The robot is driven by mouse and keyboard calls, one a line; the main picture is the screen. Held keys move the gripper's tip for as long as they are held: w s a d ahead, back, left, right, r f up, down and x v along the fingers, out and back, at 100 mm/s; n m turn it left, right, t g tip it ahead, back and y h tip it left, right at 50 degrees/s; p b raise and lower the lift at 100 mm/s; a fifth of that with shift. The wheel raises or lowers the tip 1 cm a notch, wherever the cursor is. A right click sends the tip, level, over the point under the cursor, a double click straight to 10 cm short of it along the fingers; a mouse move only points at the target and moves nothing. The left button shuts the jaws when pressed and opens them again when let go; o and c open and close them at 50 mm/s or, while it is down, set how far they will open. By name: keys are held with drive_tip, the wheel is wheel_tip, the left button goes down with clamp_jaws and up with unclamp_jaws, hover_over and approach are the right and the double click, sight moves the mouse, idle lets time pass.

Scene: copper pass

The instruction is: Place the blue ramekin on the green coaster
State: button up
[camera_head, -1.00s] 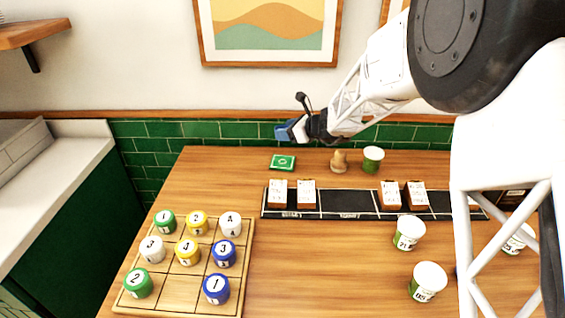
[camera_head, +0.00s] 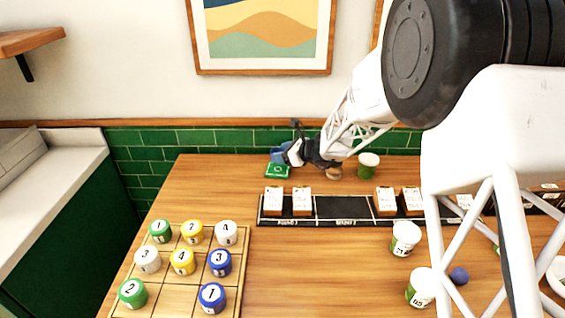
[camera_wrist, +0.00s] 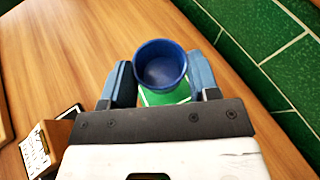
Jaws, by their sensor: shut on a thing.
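The blue ramekin (camera_wrist: 160,66) is between the two fingers of my gripper (camera_wrist: 161,84) in the wrist view, upright with its open top toward the camera. My gripper is shut on it. The green coaster (camera_head: 277,171) lies on the table near the back wall. In the wrist view part of the coaster (camera_wrist: 168,96) shows below and behind the ramekin, which hides the rest. In the head view my gripper (camera_head: 281,154) is just over the coaster's back edge. I cannot tell whether the ramekin touches the coaster.
A black strip (camera_head: 345,209) with upright cards (camera_head: 274,200) stands in front of the coaster. A green-and-white cup (camera_head: 368,166) and a wooden item (camera_head: 333,173), partly behind my arm, are to the right. A wooden grid board (camera_head: 203,291) with numbered pieces is at front left.

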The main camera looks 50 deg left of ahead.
drive_tip(key=shift+f, duration=1.85)
drive_tip(key=shift+f, duration=0.1)
drive_tip(key=o, duration=0.9)
drive_tip(key=shift+o, duration=0.2)
drive_tip(key=shift+v, duration=6.05)
